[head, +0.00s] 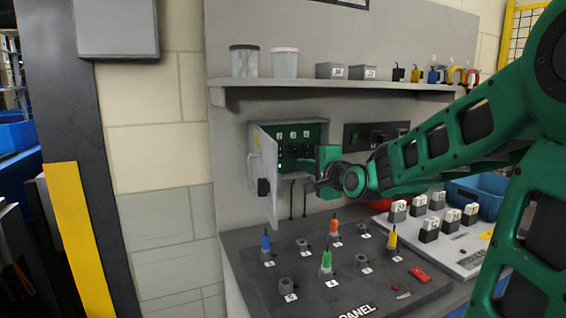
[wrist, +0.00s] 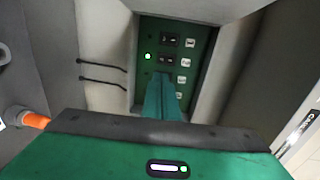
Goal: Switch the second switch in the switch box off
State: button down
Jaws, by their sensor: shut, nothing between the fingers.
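The switch box (head: 316,131) is on the grey back wall below the shelf, with its door (head: 262,172) swung open to the left. Inside is a green panel with dark switches and white labels. In the wrist view the switch box (wrist: 202,48) shows two dark switches (wrist: 170,40) (wrist: 166,59) clear of the fingers and one lit green light (wrist: 148,56). My gripper (wrist: 163,78) is shut and empty, its fingertips at the panel just past these switches. The fingers hide part of the panel, and I cannot tell whether they touch a switch. My gripper (head: 308,168) also shows before the box in the head view.
A shelf (head: 340,88) with jars and small boxes runs above. A sloped dark panel (head: 330,285) with coloured pegs lies below. A light panel (head: 470,250) with several labelled blocks and a blue bin (head: 478,200) are to the right. Two dark cables hang under the box.

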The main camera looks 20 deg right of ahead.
aim_at(281, 157)
jog(key=shift+w, duration=0.1)
jog(key=w, duration=0.4)
jog(key=w+f, duration=0.1)
jog(key=w, duration=0.8)
jog(key=shift+w+f, duration=0.35)
jog(key=shift+w, duration=0.1)
jog(key=s+f, duration=0.2)
jog(key=s, duration=1.2)
